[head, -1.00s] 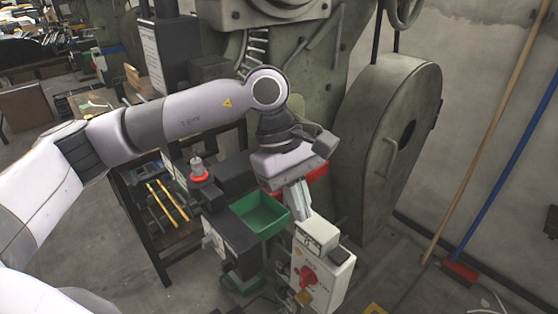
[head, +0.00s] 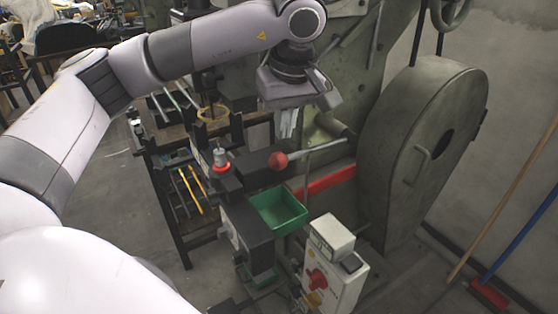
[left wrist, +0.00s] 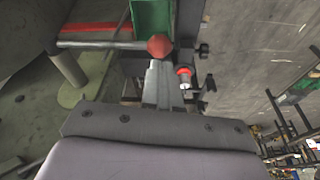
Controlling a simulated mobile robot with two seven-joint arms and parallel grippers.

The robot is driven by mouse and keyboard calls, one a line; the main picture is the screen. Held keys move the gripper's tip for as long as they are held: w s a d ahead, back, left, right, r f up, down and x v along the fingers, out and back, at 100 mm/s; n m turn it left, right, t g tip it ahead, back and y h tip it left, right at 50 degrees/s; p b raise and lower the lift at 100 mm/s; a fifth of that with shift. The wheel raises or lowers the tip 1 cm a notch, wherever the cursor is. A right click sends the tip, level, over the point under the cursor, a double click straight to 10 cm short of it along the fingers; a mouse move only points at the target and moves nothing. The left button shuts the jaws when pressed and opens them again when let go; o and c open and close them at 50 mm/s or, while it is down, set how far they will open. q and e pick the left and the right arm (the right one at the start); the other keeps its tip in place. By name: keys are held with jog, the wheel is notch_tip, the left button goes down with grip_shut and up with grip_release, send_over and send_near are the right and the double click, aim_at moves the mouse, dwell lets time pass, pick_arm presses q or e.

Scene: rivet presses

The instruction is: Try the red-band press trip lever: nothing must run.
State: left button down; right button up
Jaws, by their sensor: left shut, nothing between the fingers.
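The trip lever is a grey rod (head: 318,149) with a red ball knob (head: 278,160), sticking out to the left from the green press (head: 345,90). The red band (head: 328,181) runs across the press below the rod. My left gripper (head: 287,134) points down just above the knob, its fingers closed and empty. In the left wrist view the closed fingertips (left wrist: 158,64) appear right by the knob (left wrist: 159,46); I cannot tell whether they touch. The rod (left wrist: 100,45) extends left there. My right gripper is not in view.
A green bin (head: 301,219) sits below the lever. A control box (head: 343,288) with a red rotary switch (head: 317,279) stands in front. A dark fixture with a red-ringed part (head: 221,166) is at left. A large wheel guard (head: 445,140) stands right; a broom leans on the wall.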

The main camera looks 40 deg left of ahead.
aim_at(281, 168)
pick_arm(q)
jog(key=b+x, duration=0.5)
jog(key=x, duration=0.1)
jog(key=shift+f, duration=0.4)
jog(key=shift+a+f, duration=0.1)
jog(key=shift+f+b, duration=1.5)
jog(key=shift+f, duration=0.8)
jog(key=shift+s+d+r, duration=0.1)
jog(key=shift+d+r, duration=0.05)
jog(key=shift+d, duration=0.05)
jog(key=shift+s+d+r+p, duration=0.2)
jog(key=shift+s+d, duration=0.15)
jog(key=shift+d, duration=0.2)
jog(key=shift+s+d+r+p, duration=0.2)
jog(key=shift+s+d, duration=0.15)
jog(key=shift+d, duration=0.15)
